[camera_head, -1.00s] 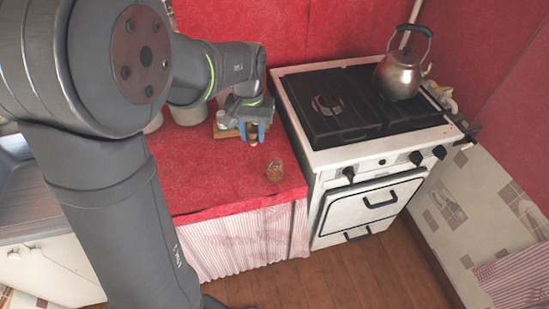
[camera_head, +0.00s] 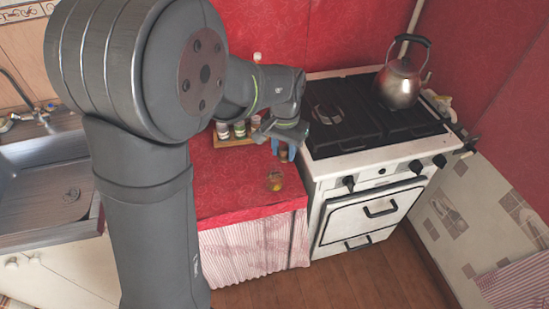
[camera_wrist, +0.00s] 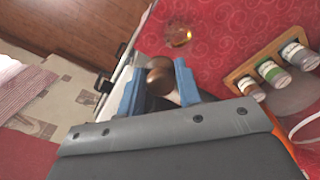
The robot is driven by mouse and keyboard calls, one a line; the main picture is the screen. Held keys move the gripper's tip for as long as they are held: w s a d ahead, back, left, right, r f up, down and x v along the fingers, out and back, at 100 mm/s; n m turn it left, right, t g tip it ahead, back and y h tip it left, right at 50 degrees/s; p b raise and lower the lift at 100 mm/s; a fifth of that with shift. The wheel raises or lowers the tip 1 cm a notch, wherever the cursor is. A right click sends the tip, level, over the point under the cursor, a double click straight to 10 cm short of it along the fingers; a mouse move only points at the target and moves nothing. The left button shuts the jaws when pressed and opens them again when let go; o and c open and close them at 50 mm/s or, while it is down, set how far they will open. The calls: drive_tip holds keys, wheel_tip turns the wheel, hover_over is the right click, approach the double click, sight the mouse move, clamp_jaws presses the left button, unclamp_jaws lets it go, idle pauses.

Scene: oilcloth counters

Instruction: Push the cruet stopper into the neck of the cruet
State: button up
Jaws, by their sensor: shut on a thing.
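The cruet (camera_head: 274,181) is a small glass vessel with amber contents on the red counter, near its front edge. It also shows in the wrist view (camera_wrist: 178,36), beyond the fingertips and apart from them. My gripper (camera_head: 284,152) has blue fingers and hangs over the counter behind the cruet, close to the stove's left side. In the wrist view my gripper (camera_wrist: 160,82) is shut on the brown, round cruet stopper (camera_wrist: 160,78). The stopper's lower end and the exact opening of the cruet's neck are hard to make out.
A wooden rack (camera_head: 236,140) with several small bottles stands at the back of the counter, left of my gripper. The stove (camera_head: 350,160) with a metal kettle (camera_head: 398,84) borders the counter on the right. A sink (camera_head: 50,190) is at left. Red cloth around the cruet is clear.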

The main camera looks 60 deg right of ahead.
drive_tip(key=w+f, duration=0.3)
drive_tip(key=f, duration=0.3)
drive_tip(key=shift+w+d, duration=0.2)
drive_tip(key=shift+d, duration=0.25)
drive_tip(key=shift+f, duration=0.15)
drive_tip(key=shift+f, duration=0.25)
drive_tip(key=o, duration=0.9)
drive_tip(key=shift+f, duration=0.1)
drive_tip(key=shift+o, duration=0.2)
wheel_tip(320, 180, up, 13)
